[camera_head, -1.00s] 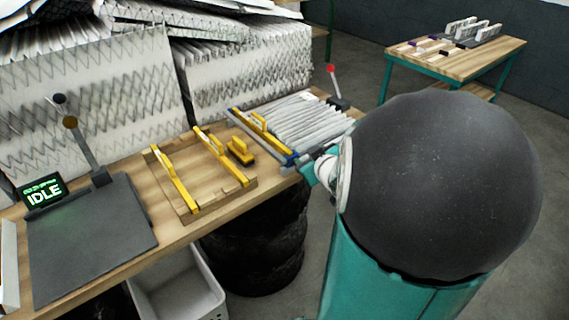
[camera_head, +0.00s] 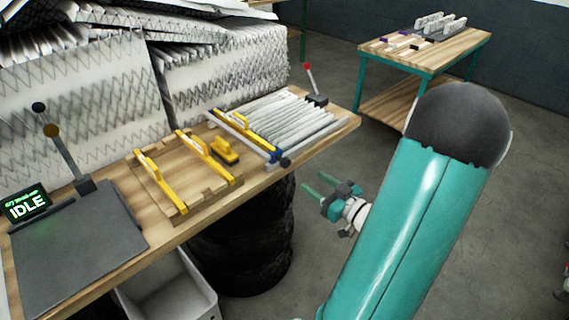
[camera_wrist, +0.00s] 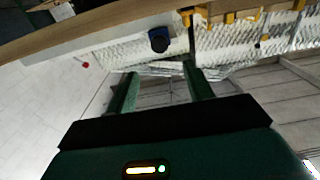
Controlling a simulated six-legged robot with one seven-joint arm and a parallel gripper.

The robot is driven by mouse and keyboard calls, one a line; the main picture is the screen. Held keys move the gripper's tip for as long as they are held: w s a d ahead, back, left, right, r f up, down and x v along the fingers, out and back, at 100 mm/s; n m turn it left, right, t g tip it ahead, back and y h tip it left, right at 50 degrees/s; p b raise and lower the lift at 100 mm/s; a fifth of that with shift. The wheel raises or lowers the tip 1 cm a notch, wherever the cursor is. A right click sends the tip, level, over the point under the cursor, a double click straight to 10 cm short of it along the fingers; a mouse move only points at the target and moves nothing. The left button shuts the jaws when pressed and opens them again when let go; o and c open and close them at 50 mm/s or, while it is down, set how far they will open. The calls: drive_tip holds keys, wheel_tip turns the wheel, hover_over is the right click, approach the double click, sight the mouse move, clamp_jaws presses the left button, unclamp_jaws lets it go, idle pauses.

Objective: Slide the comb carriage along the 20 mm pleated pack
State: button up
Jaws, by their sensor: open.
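The pleated pack (camera_head: 290,119), a bed of white-grey folds, lies in a fixture at the right end of the wooden bench. A comb carriage (camera_head: 243,132) with a yellow handle lies along the pack's left side. Its near end has a blue block (camera_head: 273,156) and a dark round knob (camera_head: 286,162) at the bench's front edge. The knob also shows in the wrist view (camera_wrist: 158,40), beyond the fingers. My gripper (camera_head: 313,181) is open and empty, in the air in front of the bench and apart from the carriage. Its two green fingers show in the wrist view (camera_wrist: 160,70).
A wooden frame (camera_head: 150,187) with yellow-handled bars and a loose yellow block (camera_head: 226,151) sit left of the pack. A red-tipped lever (camera_head: 311,80) stands behind its right corner. A grey bin (camera_head: 170,290) and dark drum (camera_head: 240,250) are below.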

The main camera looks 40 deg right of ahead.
sight(288, 164)
drive_tip(key=w, duration=1.2)
drive_tip(key=shift+w+a, duration=0.15)
drive_tip(key=shift+w, duration=0.25)
clamp_jaws()
